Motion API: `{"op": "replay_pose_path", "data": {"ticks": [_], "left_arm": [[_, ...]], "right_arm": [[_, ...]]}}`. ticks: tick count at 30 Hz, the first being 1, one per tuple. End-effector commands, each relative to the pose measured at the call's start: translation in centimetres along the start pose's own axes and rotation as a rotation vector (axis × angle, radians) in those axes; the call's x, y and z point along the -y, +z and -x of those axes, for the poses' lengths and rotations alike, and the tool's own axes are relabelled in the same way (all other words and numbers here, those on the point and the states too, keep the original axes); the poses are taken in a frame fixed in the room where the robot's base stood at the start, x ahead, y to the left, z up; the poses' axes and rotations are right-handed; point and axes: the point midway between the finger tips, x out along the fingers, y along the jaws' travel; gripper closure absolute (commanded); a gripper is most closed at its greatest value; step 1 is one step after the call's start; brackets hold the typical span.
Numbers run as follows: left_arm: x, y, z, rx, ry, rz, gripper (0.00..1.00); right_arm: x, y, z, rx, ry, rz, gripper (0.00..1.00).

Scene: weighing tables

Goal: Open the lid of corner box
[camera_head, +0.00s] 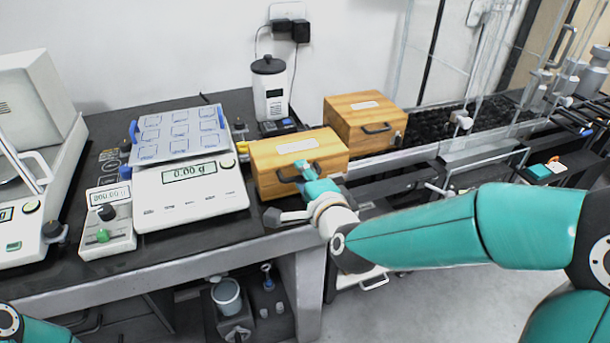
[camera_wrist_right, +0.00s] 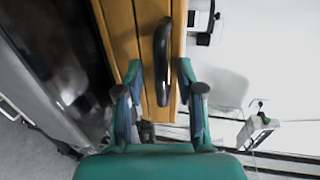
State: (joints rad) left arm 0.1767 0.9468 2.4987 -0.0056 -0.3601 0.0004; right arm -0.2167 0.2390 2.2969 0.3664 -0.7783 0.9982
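A wooden box (camera_head: 275,158) with a white label on its lid stands at the table's front corner, its lid down. My right gripper (camera_head: 305,173) is at its front face, partly covering the dark handle (camera_head: 288,176). In the right wrist view, the black handle (camera_wrist_right: 162,62) lies between the two fingers of the right gripper (camera_wrist_right: 160,80), with gaps on both sides. The fingers are spread and do not appear to grip it. A second wooden box (camera_head: 362,120), also closed with a black handle, stands behind and to the right. My left gripper is out of view.
A white scale (camera_head: 190,205) stands close left of the front box, with a small weighing device (camera_head: 105,240) beyond it. A metal rack (camera_head: 485,150) is at the right.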

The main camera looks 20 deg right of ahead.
Motion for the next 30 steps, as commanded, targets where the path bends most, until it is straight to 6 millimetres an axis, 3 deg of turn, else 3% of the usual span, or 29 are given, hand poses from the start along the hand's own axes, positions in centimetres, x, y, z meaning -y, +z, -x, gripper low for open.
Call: {"op": "replay_pose_path", "data": {"ticks": [9,16,30], "left_arm": [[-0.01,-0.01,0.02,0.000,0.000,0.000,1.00],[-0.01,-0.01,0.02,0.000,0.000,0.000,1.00],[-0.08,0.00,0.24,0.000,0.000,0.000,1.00]], "right_arm": [[-0.02,0.03,-0.29,0.001,0.000,0.000,0.63],[-0.01,0.05,-0.27,0.001,0.000,0.000,0.99],[-0.01,-0.14,-0.21,-0.001,0.007,-0.001,1.00]]}}
